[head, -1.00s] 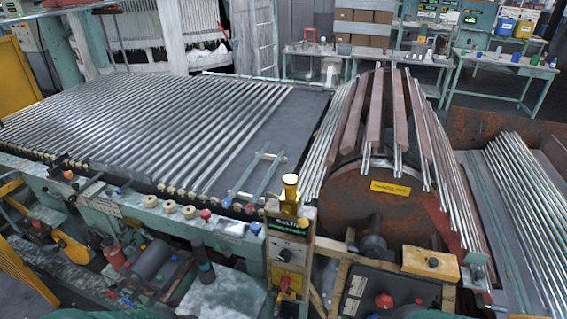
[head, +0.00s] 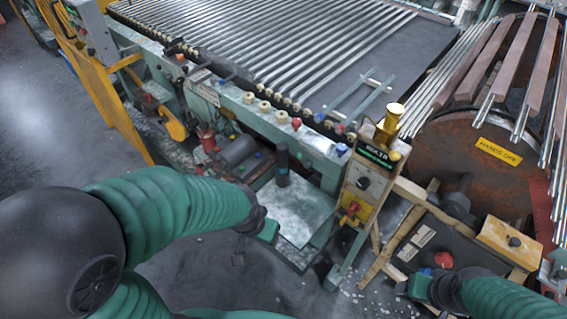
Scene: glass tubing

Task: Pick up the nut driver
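A dark upright cylinder (head: 283,166) stands on a grey metal plate (head: 292,212) at the front of the machine in the head view. I cannot tell whether it is the nut driver; nothing else in view is clearly one. My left gripper (head: 269,231) is at the left edge of the plate, in front of the cylinder and apart from it. My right gripper (head: 418,287) is at the lower right, near a dark box. Both grippers are small in the view, and I cannot see whether their fingers are open or shut.
A control post (head: 366,185) with a yellow beacon stands right of the plate. Beyond it are a rusty drum (head: 470,170) and a dark box with a red button (head: 444,260). A bed of glass tubes (head: 290,40) lies behind. Open floor (head: 200,260) is at the lower left.

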